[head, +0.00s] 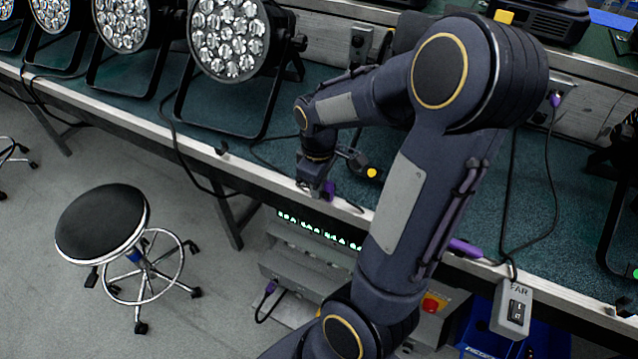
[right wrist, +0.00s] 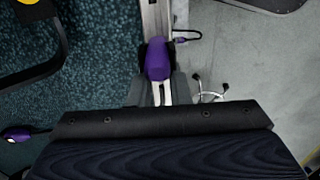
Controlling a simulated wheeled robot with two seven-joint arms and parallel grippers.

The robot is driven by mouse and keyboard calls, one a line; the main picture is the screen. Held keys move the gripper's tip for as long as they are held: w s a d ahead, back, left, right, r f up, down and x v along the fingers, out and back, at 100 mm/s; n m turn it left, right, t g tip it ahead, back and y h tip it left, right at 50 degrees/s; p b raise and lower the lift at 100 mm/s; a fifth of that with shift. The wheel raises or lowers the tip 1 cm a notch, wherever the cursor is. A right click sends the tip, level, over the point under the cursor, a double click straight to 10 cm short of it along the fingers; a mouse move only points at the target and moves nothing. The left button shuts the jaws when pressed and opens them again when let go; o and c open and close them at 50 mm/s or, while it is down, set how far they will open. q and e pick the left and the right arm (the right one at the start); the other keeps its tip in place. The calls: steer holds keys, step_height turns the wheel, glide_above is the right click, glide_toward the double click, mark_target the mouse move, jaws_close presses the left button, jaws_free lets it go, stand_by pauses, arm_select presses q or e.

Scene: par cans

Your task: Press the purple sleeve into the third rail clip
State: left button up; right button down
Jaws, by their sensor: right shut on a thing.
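My right gripper (head: 318,182) is at the front edge rail (head: 262,175) of the bench, pointing down. It is shut on the purple sleeve (head: 329,189). In the right wrist view the purple sleeve (right wrist: 158,58) stands out beyond the two fingertips (right wrist: 158,92), in line with the metal rail (right wrist: 155,18). A dark cable runs from beside it to the right. A small dark clip (head: 222,148) sits on the rail farther left, with a cable near it. The third clip is hidden by the gripper or cannot be told apart. My left gripper is not in view.
Several par cans (head: 232,40) stand on the green bench top (head: 330,120). Another purple sleeve (head: 465,248) lies at the rail right of my arm. A grey box (head: 512,308) hangs off the front edge. A black stool (head: 102,222) stands on the floor.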

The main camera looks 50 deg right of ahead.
steer(key=shift+s+a+f, duration=0.1)
steer(key=shift+s+f, duration=0.05)
steer(key=shift+f, duration=0.1)
steer(key=c, duration=1.3)
jaws_free()
steer(key=shift+r, duration=0.1)
step_height(320, 180, up, 8)
steer(key=shift+f+p, duration=0.15)
steer(key=shift+p, duration=0.8)
